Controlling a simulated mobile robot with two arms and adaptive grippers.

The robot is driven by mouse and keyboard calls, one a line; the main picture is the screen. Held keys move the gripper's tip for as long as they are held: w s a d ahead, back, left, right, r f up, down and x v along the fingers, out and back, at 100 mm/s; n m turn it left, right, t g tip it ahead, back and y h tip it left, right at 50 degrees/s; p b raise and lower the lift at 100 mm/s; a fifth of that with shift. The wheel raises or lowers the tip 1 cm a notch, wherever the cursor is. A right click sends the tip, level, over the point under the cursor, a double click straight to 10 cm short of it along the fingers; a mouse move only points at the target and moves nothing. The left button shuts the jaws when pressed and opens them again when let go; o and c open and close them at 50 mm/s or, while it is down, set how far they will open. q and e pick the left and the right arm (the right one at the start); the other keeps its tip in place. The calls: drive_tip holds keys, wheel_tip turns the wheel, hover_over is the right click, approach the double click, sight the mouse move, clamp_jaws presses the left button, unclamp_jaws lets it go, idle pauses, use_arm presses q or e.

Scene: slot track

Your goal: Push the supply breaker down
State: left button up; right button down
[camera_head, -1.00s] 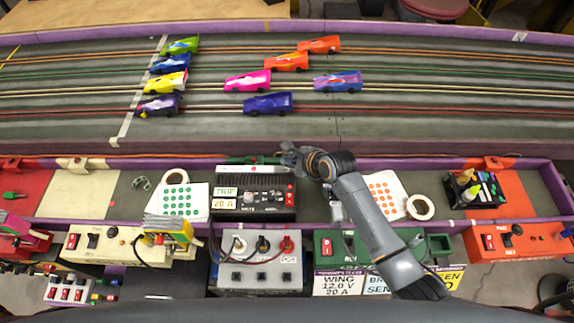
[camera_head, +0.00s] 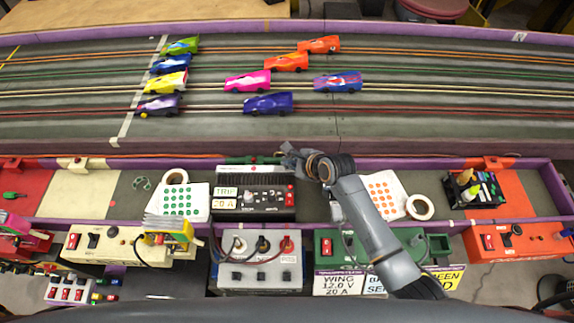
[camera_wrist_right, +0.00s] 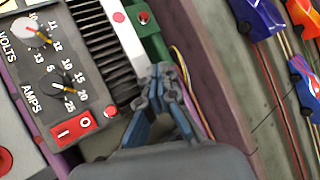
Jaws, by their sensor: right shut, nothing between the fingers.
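The power supply (camera_head: 228,210) is a black, finned box on the shelf below the track, with a "TRIP 20 A" label. I cannot tell which of these is the breaker. My right gripper (camera_head: 287,150) is shut and empty, above the supply's back right corner. In the wrist view its fingertips (camera_wrist_right: 160,74) are beside the green part (camera_wrist_right: 150,35) behind the fins, clear of the switch. My left gripper is out of view.
Several toy cars (camera_head: 247,81) stand on the slot track (camera_head: 420,115) behind. A grey terminal box (camera_head: 257,268) with plugs is in front of the supply. A green box (camera_head: 325,247) and a sheet of orange dots (camera_head: 384,190) are to the right.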

drive_tip(key=shift+f, duration=0.35)
idle(0.3)
drive_tip(key=shift+r+p, duration=0.85)
drive_tip(key=shift+p, duration=0.2)
drive_tip(key=shift+r, duration=0.1)
wheel_tip(320, 180, up, 5)
drive_tip(key=p, duration=0.6)
